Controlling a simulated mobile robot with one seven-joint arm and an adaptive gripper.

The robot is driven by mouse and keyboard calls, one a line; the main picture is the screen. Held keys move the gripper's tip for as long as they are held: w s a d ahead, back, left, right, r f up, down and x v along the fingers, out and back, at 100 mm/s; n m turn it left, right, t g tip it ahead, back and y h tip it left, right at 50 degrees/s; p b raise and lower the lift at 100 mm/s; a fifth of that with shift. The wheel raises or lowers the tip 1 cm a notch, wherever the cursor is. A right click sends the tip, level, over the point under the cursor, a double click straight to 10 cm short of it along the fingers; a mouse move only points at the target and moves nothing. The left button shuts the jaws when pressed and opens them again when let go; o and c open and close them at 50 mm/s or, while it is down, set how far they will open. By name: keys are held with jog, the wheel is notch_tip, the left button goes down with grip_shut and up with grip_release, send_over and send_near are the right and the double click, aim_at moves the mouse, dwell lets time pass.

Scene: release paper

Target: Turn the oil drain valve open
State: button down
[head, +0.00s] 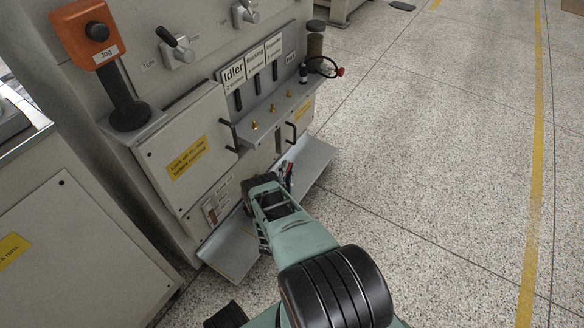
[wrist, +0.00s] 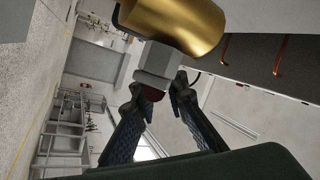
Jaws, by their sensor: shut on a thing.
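In the head view my gripper (head: 287,175) is at the low front of the machine, by the grey ledge. A small red spot shows there, but the valve itself is too small and covered to make out.
The machine front (head: 185,150) carries a panel with a yellow label, black handles and levers. The speckled floor (head: 430,160) at right is clear.

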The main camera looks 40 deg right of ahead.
jog(key=shift+a+r, duration=0.1)
jog(key=shift+r, duration=0.1)
dwell(0.5)
jog(key=c, duration=1.9)
grip_release()
jog(key=shift+c, duration=0.2)
notch_tip(320, 180, up, 9)
jog(key=shift+r, duration=0.5)
jog(key=shift+c, duration=0.5)
